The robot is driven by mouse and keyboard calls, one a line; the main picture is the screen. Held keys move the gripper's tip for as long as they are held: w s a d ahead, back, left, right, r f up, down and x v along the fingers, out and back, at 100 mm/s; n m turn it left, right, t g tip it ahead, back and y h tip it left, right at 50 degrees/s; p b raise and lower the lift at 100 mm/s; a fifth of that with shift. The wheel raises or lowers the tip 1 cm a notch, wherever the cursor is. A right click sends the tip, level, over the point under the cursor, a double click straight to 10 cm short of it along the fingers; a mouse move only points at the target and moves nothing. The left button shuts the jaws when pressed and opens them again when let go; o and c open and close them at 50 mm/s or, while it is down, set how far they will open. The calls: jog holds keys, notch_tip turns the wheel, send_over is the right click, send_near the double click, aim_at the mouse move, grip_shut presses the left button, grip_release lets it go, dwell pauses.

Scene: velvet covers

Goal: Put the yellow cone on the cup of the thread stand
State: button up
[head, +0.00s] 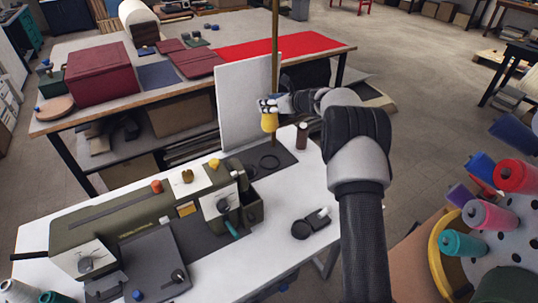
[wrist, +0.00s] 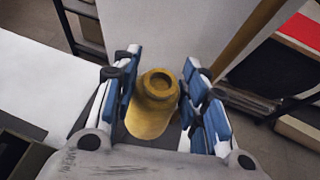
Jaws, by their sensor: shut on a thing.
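The yellow cone (head: 269,122) is between the fingers of my gripper (head: 268,106), above the far end of the white sewing table. In the wrist view the yellow cone (wrist: 152,112) sits between the blue finger pads of my gripper (wrist: 160,68), its narrow top with a hole facing the camera. The thread stand shows as a tall brass-coloured pole (head: 275,50) just behind the cone; the pole (wrist: 250,42) also crosses the wrist view at upper right. A dark ring (head: 269,162) lies on a dark plate below the cone; I cannot tell whether it is the stand's cup.
A white panel (head: 243,105) stands upright close behind the cone. A dark brown spool (head: 302,136) stands right of it. An olive sewing machine (head: 135,222) fills the table's near left.

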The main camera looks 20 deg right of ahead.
notch_tip(320, 180, down, 18)
jog(key=b, duration=0.6)
jog(key=shift+f, duration=0.15)
jog(key=shift+f, duration=0.1)
jog(key=o, duration=1.4)
jog(key=shift+f, duration=0.1)
jog(key=shift+c, duration=0.2)
